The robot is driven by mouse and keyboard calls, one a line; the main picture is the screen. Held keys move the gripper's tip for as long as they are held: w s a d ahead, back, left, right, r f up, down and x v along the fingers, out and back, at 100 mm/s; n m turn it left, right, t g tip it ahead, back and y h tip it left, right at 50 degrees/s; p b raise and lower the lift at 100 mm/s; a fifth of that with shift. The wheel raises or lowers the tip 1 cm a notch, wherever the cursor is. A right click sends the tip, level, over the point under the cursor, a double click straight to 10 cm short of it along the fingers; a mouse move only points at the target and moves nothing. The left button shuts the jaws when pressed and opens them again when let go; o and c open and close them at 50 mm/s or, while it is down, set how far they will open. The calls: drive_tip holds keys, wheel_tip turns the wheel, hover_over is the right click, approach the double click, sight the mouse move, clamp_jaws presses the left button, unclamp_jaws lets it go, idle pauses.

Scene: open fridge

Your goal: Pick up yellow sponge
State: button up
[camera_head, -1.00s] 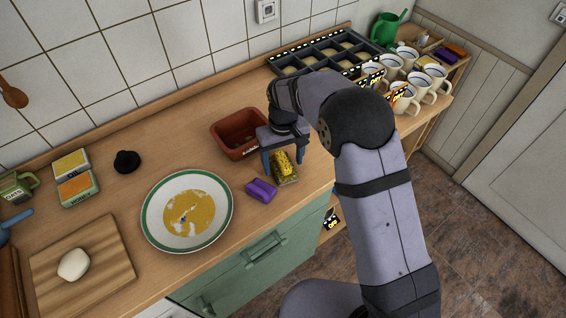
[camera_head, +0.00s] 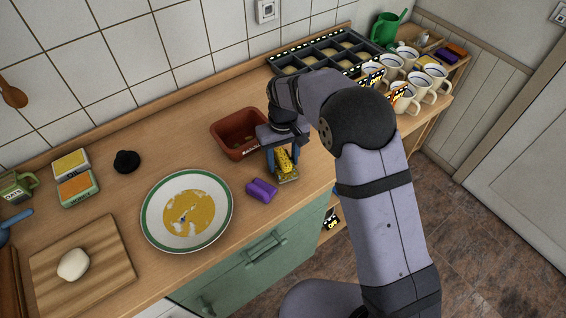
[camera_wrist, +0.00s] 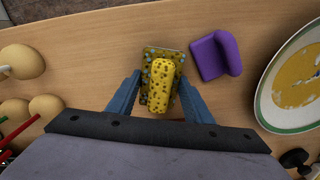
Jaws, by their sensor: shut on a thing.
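The yellow sponge (camera_head: 284,160) is on the counter, right of the purple sponge, under my gripper (camera_head: 282,164). In the wrist view the yellow sponge (camera_wrist: 161,85) shows dark pores and lies on top of a flat, speckled yellow-grey piece (camera_wrist: 150,57). The blue fingers of my gripper (camera_wrist: 160,88) stand on its left and right sides and are shut on it. The sponge is still at counter height. The fingers hide part of its sides in the head view.
A purple sponge (camera_head: 262,190) lies close by on the left. A large plate (camera_head: 150,215) with yellow food residue is farther left. A brown pot (camera_head: 228,150) stands behind my gripper. White mugs (camera_head: 436,72) and a dark tray (camera_head: 290,58) fill the back right.

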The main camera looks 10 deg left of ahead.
sight(281, 157)
wheel_tip(281, 157, up, 9)
drive_tip(key=shift+b, duration=1.15)
drive_tip(key=shift+o, duration=1.3)
drive_tip(key=shift+c, duration=0.8)
drive_tip(key=shift+s+a+r, duration=0.1)
drive_tip(key=shift+s+a, duration=0.05)
drive_tip(key=shift+a, duration=0.05)
drive_tip(key=s+a+n+p, duration=0.7)
drive_tip(key=s+a+p, duration=0.4)
drive_tip(key=s+a, duration=0.9)
drive_tip(key=a, duration=0.1)
drive_tip(key=a+f+n, duration=0.1)
drive_tip(key=a+n, duration=0.1)
drive_tip(key=shift+w+a+f+b, duration=0.3)
drive_tip(key=shift+w+f, duration=0.05)
drive_tip(key=shift+w, duration=0.05)
